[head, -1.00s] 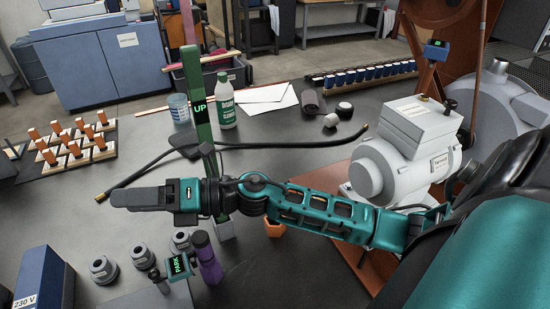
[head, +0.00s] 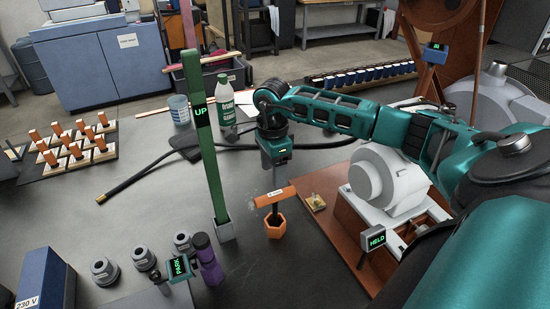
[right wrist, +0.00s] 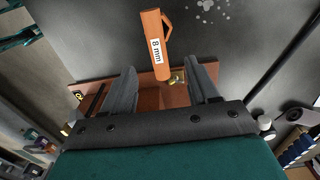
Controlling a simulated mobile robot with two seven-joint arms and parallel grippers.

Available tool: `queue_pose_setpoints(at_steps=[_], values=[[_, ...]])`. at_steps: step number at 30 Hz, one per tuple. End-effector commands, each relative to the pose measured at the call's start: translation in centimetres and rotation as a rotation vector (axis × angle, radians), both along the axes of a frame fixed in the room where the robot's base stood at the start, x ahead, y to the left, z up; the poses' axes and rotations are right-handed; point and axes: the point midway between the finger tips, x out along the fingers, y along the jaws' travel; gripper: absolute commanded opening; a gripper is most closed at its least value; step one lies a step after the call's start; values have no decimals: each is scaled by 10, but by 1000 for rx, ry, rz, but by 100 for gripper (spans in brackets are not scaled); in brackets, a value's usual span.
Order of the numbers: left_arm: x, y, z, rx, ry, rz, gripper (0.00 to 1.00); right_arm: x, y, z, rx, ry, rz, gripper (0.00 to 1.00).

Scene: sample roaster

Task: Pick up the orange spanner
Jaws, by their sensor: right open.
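The shaft's lower end is hidden inside the holder. My right gripper (head: 274,166) points down just above and behind the handle. In the right wrist view, my right gripper (right wrist: 164,78) is open and empty. The spanner (right wrist: 154,46), labelled 8 mm, lies beyond the fingertips, roughly in line with the gap between them. My left gripper is not in view.
A green post (head: 205,140) marked UP stands left of the holder. A grey motor (head: 388,182) on a brown base and a HELD sign (head: 375,238) are to the right. A purple handle (head: 207,258) and a PARK sign (head: 180,265) are at front left. A black hose (head: 140,175) lies behind.

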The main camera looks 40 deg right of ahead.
Motion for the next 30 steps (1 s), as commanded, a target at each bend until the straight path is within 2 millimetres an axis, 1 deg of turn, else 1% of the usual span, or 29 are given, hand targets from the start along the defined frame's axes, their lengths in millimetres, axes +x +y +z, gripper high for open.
queue_pose_setpoints(at_steps=[1,3,6,11,16,19,23,29,30], values=[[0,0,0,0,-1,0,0,-1,0,-11,2,5,-1,60],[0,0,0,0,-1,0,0,-1,1,-22,2,3,-1,60],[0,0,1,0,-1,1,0,-1,1,-33,3,1,-1,60],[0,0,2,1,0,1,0,-2,0,-43,3,0,-1,60],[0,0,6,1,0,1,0,-7,-1,-68,3,4,-2,60],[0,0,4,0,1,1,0,-6,-1,-82,5,2,-1,60],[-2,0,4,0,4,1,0,-6,-1,-89,3,-1,-1,60],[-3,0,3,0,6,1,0,-6,-2,-90,3,-2,-1,60],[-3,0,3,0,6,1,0,-6,-2,-90,4,-2,-1,57]])
